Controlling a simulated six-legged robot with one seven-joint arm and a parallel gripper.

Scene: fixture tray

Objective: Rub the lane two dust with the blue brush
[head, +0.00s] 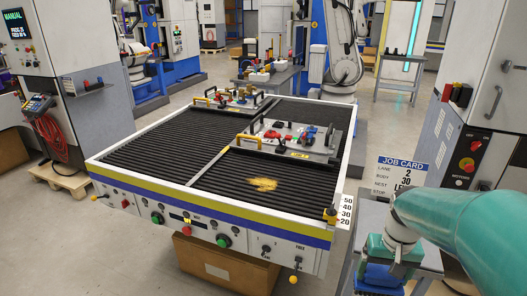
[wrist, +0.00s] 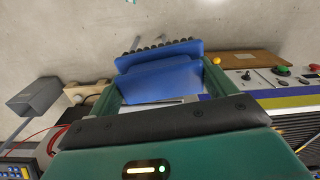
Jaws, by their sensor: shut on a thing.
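My gripper (head: 386,268) is at the lower right of the head view, beside the tray and apart from the dust. It is shut on the blue brush (head: 376,282), whose lower part is cut off by the frame edge. In the wrist view the blue brush (wrist: 160,78) sits between the green fingers, and a row of dark bristles shows along its far edge.
A job card sign (head: 402,170) reads lane 2, body 30. Machine cabinets stand left and right; the near left ribbed surface is clear.

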